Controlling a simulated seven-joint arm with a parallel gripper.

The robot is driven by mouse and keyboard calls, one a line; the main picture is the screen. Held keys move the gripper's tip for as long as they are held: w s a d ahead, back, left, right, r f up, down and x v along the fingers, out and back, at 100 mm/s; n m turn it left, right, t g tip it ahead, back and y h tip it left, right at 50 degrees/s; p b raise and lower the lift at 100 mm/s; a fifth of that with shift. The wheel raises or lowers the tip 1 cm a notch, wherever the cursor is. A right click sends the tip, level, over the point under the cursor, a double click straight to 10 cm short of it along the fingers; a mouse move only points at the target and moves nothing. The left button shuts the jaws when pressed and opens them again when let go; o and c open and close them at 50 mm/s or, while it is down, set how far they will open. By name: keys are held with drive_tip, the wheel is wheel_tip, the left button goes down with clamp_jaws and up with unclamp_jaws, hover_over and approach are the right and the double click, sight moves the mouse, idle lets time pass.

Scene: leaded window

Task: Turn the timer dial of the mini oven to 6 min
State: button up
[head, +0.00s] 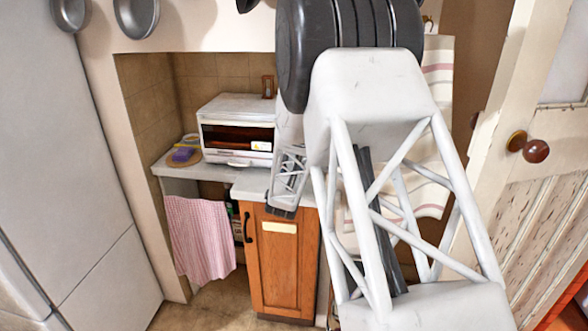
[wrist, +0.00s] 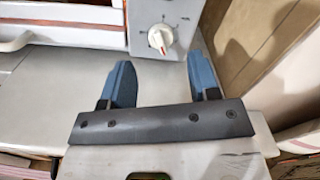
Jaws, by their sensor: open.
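The white mini oven (head: 236,108) stands on the counter in the alcove in the head view. Its right side, with the dials, is hidden there behind my arm. In the wrist view the oven's control panel (wrist: 165,22) shows at the top, with a round white timer dial (wrist: 160,39) that has a red mark; its printed scale is too small to read. My gripper (wrist: 162,77) is open and empty, its two blue fingers apart and pointing toward the panel. The dial lies beyond the fingertips, roughly between them in the picture, and is not touched.
The light counter top (wrist: 60,100) below the oven is clear near my gripper. The oven door handle (wrist: 25,41) sticks out at left. A wall (wrist: 255,40) is close on the right. A yellow plate (head: 183,153) with a purple item lies left of the oven.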

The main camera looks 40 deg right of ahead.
drive_tip(key=shift+v, duration=1.05)
drive_tip(key=shift+w+n, duration=0.1)
drive_tip(key=shift+n, duration=0.8)
drive_tip(key=shift+x, duration=3.9)
